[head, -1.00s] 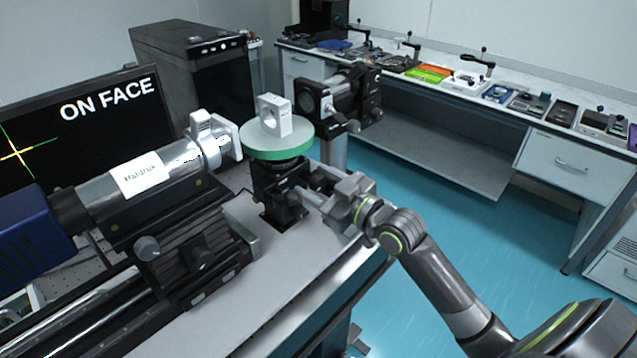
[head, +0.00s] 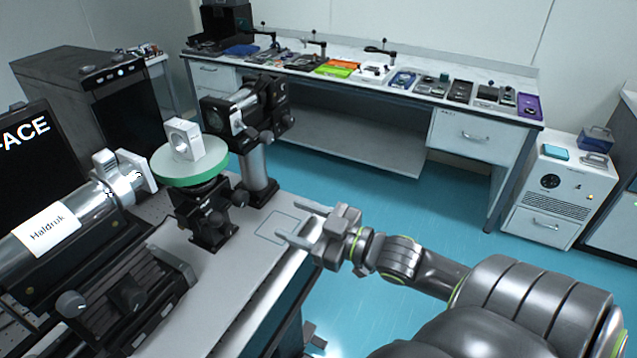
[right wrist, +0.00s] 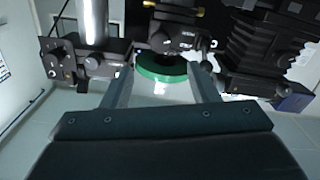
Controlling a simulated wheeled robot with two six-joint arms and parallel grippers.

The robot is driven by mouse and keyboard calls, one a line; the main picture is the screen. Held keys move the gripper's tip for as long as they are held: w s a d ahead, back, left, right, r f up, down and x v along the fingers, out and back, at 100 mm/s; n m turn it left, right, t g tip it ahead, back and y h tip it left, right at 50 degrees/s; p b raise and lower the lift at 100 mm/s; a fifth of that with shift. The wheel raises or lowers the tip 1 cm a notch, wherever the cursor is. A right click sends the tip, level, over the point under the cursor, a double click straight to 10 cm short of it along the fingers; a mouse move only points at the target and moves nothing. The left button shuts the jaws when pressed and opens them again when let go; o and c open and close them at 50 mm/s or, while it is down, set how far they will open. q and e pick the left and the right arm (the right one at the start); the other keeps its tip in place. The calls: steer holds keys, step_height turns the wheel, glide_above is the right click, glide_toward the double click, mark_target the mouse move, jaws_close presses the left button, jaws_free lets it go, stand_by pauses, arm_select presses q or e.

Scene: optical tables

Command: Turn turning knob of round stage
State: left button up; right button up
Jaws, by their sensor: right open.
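The round stage (head: 190,168) has a pale top and a green rim, and sits on a black mount at the left of the head view. A white square block with a round hole (head: 184,139) stands on it. Dark knobs (head: 240,198) stick out from the mount on the right side. My right gripper (head: 295,221) is open and empty, to the right of the mount and apart from it, its fingers pointing left. In the right wrist view, the green rim (right wrist: 162,74) shows between the open fingers. My left gripper is out of view.
A silver cylinder labelled Haldrux (head: 50,232) lies left of the stage. A black optical mount on a metal post (head: 258,165) stands just behind right. The bench top (head: 190,310) is clear in front. A long table (head: 300,72) with parts stands beyond the blue floor.

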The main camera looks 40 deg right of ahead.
steer(key=p+v, duration=0.2)
steer(key=v, duration=0.2)
steer(key=shift+p, duration=0.3)
steer(key=shift+f, duration=0.1)
